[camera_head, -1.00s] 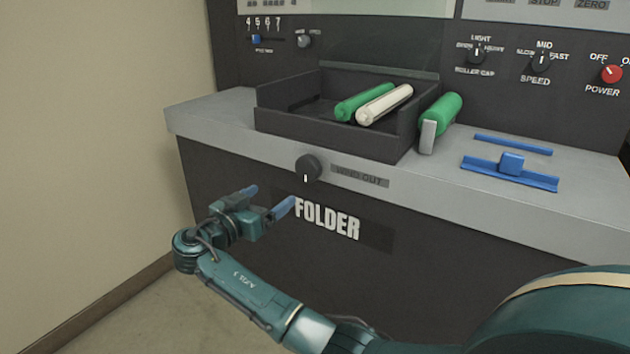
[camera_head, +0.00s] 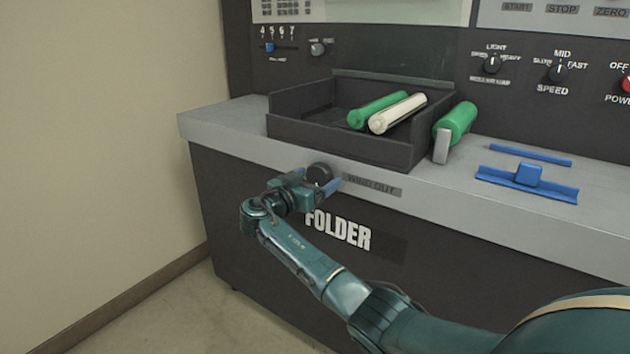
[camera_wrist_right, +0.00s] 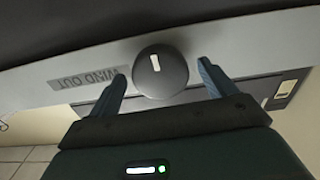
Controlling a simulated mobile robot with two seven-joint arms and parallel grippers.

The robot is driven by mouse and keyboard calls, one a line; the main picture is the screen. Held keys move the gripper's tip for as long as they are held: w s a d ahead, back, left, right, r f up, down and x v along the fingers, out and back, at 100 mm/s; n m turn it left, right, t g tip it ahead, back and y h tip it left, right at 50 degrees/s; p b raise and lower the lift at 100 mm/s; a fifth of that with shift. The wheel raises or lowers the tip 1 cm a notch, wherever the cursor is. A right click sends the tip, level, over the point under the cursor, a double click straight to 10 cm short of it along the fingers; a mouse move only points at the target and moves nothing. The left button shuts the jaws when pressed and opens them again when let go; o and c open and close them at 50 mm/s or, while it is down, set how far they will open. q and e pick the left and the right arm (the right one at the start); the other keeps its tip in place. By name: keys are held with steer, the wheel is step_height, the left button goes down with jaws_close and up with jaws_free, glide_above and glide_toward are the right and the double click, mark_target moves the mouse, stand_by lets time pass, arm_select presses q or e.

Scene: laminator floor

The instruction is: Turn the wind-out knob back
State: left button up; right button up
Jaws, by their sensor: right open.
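The wind-out knob (camera_head: 319,174) is a round dark knob on the front edge of the grey counter, left of the WIND OUT label (camera_head: 372,186). My right gripper (camera_head: 318,186) is at the knob with its blue fingers spread to either side. In the right wrist view the knob (camera_wrist_right: 160,72) lies between the two open fingertips (camera_wrist_right: 162,72), with a visible gap on the right side and a smaller one on the left. Its white pointer mark faces up in that view. In the head view the gripper hides the knob's lower part. My left gripper is not in view.
A dark tray (camera_head: 290,130) above the knob holds a green roll (camera_head: 375,110) and a cream roll (camera_head: 398,112). Blue bar pieces (camera_head: 528,180) lie on the counter at right. A beige wall (camera_head: 110,120) is at left.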

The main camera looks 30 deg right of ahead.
steer(key=shift+w+d, duration=0.1)
steer(key=shift+d, duration=0.1)
steer(key=c, duration=1)
steer(key=shift+o, duration=0.2)
